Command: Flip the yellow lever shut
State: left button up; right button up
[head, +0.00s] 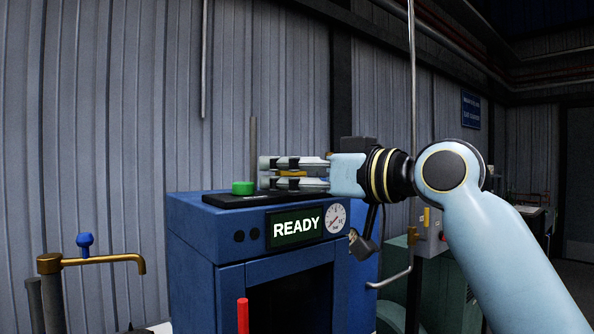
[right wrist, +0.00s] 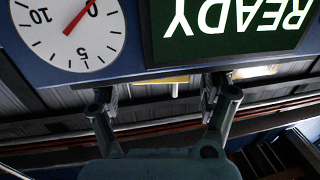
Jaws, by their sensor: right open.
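A yellow piece (head: 291,173), which looks like part of the yellow lever, shows between the fingers of my right gripper (head: 268,173) above the blue machine's top. The rest of it is hidden by the fingers. In the right wrist view a yellow strip (right wrist: 160,80) lies between the two open fingers (right wrist: 160,90), past the panel edge. My right gripper is open, pointing left, with one finger above the other. I cannot tell whether it touches the lever. My left gripper is not in view.
The blue machine (head: 190,235) carries a green button (head: 242,187), a READY display (head: 297,228) and a dial gauge (head: 335,218). A red bar (head: 243,315) stands in front. A brass tap (head: 100,261) is at left. A greenish cabinet (head: 440,270) stands at right.

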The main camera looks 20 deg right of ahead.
jog(key=shift+c, duration=0.2)
jog(key=c, duration=1.1)
jog(key=shift+a+r+m+t+h+p, duration=0.15)
jog(key=shift+m+t+h+p, duration=0.2)
jog(key=shift+h+p, duration=0.35)
jog(key=shift+c, duration=0.2)
jog(key=shift+m+t+h+p, duration=0.25)
jog(key=shift+m+h+p, duration=0.4)
jog(key=shift+h, duration=0.15)
jog(key=shift+w, duration=0.1)
jog(key=o, duration=1.2)
